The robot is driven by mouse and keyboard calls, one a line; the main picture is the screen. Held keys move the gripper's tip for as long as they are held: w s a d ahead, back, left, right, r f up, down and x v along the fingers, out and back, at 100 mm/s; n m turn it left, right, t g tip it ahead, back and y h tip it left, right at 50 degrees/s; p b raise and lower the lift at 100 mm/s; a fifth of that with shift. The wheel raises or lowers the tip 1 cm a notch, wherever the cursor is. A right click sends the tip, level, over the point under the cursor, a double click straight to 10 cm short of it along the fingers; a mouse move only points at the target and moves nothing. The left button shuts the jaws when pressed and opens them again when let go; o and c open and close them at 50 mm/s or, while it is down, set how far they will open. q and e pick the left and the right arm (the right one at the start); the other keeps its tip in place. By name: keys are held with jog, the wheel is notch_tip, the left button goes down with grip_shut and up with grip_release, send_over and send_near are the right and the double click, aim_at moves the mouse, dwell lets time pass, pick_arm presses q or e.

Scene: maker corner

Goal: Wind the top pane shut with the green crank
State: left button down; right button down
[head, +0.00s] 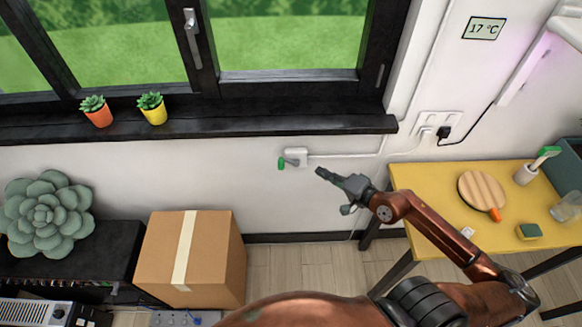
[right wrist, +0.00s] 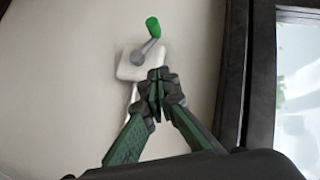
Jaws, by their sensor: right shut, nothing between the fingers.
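The green crank handle (head: 281,164) sits on a grey arm at the left side of a white wall box (head: 296,156), below the window sill. In the right wrist view the green handle (right wrist: 153,27) and its grey arm stand beyond the white box (right wrist: 138,64). My right gripper (head: 322,173) is shut and empty, just right of and below the box in the head view. Its closed fingertips (right wrist: 158,75) overlap the box's edge in the right wrist view; I cannot tell whether they touch it. The top pane is not in view. My left gripper is not in view.
A dark window sill (head: 250,127) with two potted succulents runs above the crank. A cardboard box (head: 215,258) stands on the floor at lower left. A yellow table (head: 436,181) with a round board is at right. The wall around the crank is clear.

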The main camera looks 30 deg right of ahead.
send_near(284, 162)
jog(key=w+d, duration=0.2)
jog(key=w, duration=0.2)
jog(key=shift+w+a+f+p, duration=0.2)
jog(key=shift+w+a+f, duration=0.25)
jog(key=shift+a, duration=0.25)
jog(key=shift+w+a+f+p, duration=0.15)
jog(key=shift+w+a+f, duration=0.3)
jog(key=shift+a, duration=0.25)
jog(key=shift+a, duration=0.1)
jog(key=shift+w+a+f, duration=0.3)
jog(key=shift+a+f, duration=0.05)
jog(key=shift+a, duration=0.15)
